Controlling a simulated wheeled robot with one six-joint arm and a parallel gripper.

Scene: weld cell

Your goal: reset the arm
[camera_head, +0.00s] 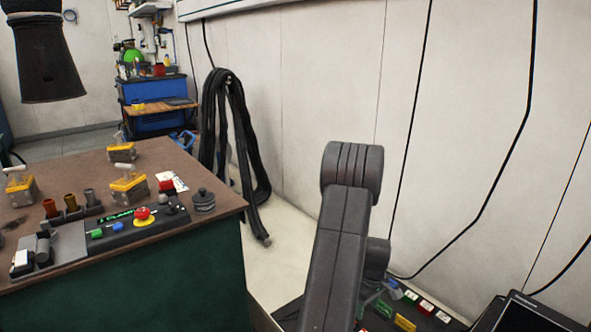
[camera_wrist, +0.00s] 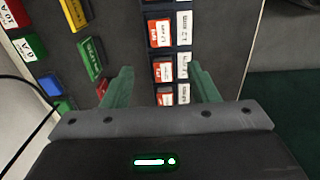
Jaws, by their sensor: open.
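My gripper (camera_wrist: 162,78) shows in the wrist view with its two green fingers spread apart. It is open, and I see nothing held between them. Beyond the fingers, small dark and red boxes with white labels (camera_wrist: 160,70) stand in rows on a grey surface. I cannot tell how far the fingertips are from them. In the head view my dark arm (camera_head: 335,250) rises at the lower middle and bends at a rounded joint. It hides most of my gripper there.
Coloured labelled blocks (camera_head: 405,322) lie at the lower right, beside a dark screen-like box (camera_head: 525,315). A brown-topped workbench (camera_head: 95,165) with a button panel (camera_head: 130,222) and yellow clamps (camera_head: 128,188) stands left. Black hoses (camera_head: 235,120) hang on the white wall (camera_head: 320,80).

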